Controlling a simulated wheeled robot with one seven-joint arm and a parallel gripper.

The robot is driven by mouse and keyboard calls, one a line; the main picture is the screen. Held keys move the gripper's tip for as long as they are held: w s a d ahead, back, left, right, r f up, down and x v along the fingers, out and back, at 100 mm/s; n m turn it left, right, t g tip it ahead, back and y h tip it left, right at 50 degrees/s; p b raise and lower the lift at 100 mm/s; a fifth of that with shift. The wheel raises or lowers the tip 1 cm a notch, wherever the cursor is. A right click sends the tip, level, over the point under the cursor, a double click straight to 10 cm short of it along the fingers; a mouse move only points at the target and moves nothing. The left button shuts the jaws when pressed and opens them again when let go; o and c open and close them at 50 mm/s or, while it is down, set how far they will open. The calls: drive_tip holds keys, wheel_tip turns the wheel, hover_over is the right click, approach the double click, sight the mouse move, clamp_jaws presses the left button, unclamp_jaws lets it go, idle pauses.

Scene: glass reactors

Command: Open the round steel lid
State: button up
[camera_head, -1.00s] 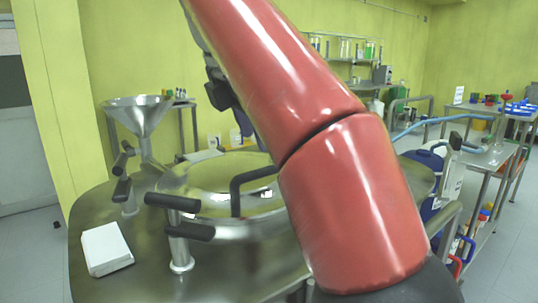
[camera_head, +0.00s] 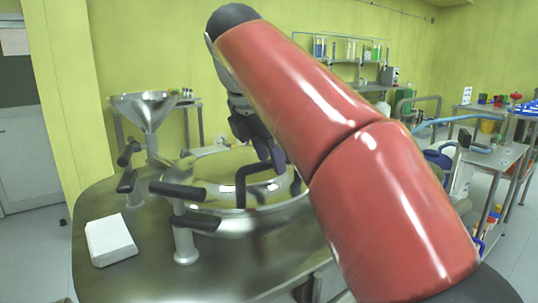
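The round steel lid (camera_head: 222,172) is shiny and reflects the yellow wall; it lies flat, apparently closed, on the steel vessel in the middle. A dark bent handle (camera_head: 241,186) stands up from it. My gripper (camera_head: 277,158) hangs from the upper left of my red arm, fingers pointing down, just above and behind the handle's right end. I cannot tell whether it touches the handle, nor whether its fingers are apart. My red arm hides the right side of the lid and vessel.
Dark clamp handles on steel posts (camera_head: 184,240) stand at the vessel's front left. A steel funnel (camera_head: 145,108) rises behind left. A white box (camera_head: 110,240) lies on the table's left. Bare tabletop shows in front. A cart with bottles and blue hose (camera_head: 462,119) stands at right.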

clamp_jaws()
drive_tip(key=shift+r, duration=0.1)
drive_tip(key=r, duration=0.1)
drive_tip(key=r+p, duration=0.1)
drive_tip(key=w+r+p, duration=0.1)
drive_tip(key=r, duration=0.1)
drive_tip(key=shift+w+a+r, duration=0.1)
drive_tip(key=shift+a, duration=0.3)
